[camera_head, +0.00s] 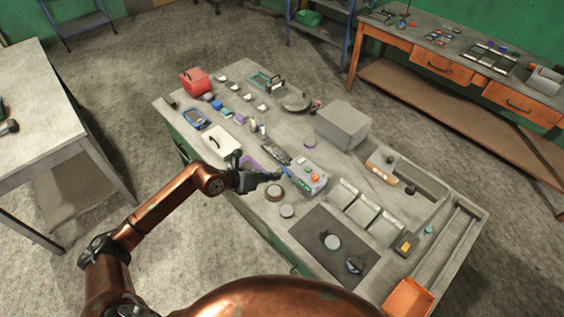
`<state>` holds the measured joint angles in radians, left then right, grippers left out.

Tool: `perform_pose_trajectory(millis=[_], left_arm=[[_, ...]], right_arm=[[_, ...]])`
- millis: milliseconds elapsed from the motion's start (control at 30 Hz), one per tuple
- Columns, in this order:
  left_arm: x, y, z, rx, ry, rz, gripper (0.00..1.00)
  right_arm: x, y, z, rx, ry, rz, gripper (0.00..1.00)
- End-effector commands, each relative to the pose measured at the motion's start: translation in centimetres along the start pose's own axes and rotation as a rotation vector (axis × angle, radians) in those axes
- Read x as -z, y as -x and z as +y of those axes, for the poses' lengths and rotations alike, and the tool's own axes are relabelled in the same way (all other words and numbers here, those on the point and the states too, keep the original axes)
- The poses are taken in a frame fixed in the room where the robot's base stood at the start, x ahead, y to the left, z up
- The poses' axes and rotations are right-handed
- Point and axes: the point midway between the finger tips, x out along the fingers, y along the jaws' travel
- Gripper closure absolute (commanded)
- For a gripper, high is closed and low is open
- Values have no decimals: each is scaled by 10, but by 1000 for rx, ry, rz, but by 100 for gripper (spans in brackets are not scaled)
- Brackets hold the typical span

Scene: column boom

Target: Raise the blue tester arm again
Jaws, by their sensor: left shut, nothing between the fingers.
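The tester appears to be the small grey box (312,180) with orange and green knobs on top, near the middle of the workbench. A small blue piece (287,173) at its left side looks like the tester arm. It is too small for me to tell its angle surely. My left gripper (276,177) is shut and empty. Its fingertips point right, just left of the blue piece. I cannot tell whether they touch it. My right gripper is out of view.
The workbench (330,160) carries a grey block (341,125), a dark mat (312,252), several pale trays, a white box (220,140) and a red box (195,81). Round discs (274,193) lie just below my left gripper. Another table (40,100) stands at left.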

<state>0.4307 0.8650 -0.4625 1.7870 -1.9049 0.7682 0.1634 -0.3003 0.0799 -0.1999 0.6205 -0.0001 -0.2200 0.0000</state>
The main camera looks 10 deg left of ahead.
Motion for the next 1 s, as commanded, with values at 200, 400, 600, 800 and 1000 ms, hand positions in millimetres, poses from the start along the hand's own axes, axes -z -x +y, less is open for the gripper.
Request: perform_pose_trajectory(millis=[200, 400, 600, 800, 1000], left_arm=[[-15, 27, 35, -217, -284, 91, 100], [-17, 19, 44, -247, -312, 100, 100], [-16, -15, 52, -245, -308, 100, 100], [-13, -56, 62, -245, -307, 100, 100], [-20, -86, 67, -245, -309, 98, 100]], right_arm=[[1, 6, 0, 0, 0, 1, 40], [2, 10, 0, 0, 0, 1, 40], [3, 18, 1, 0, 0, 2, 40], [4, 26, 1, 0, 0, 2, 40], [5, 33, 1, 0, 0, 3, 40]])
